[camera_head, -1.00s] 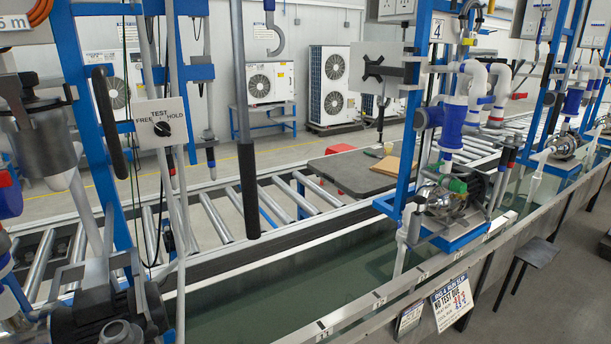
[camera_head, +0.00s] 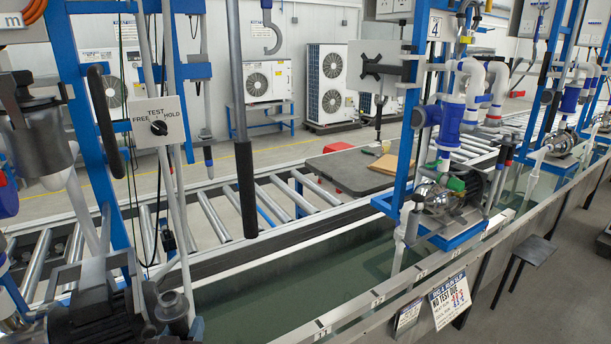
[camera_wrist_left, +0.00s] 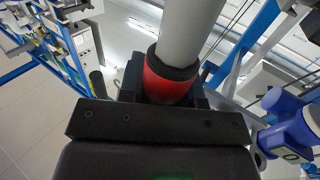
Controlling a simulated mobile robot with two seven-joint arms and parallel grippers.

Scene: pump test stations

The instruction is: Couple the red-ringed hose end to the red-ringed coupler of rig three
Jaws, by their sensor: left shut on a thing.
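In the left wrist view my left gripper (camera_wrist_left: 168,88) is shut on the red-ringed hose end (camera_wrist_left: 166,82). The red ring sits right at the jaws, with a dark collar above it. The grey hose (camera_wrist_left: 190,30) runs up and away from it. The near left station has a blue frame (camera_head: 88,120) and a TEST/FREE/HOLD switch box (camera_head: 157,123). I cannot read its number or pick out its red-ringed coupler. My right gripper is not in view.
Station 4, marked by its number sign (camera_head: 435,27), stands to the right with a blue filter (camera_head: 452,122) and a pump. A roller conveyor (camera_head: 205,212) runs behind the water trough (camera_head: 270,290). A black-handled pole (camera_head: 246,190) hangs in front. A blue housing (camera_wrist_left: 295,135) is close right in the wrist view.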

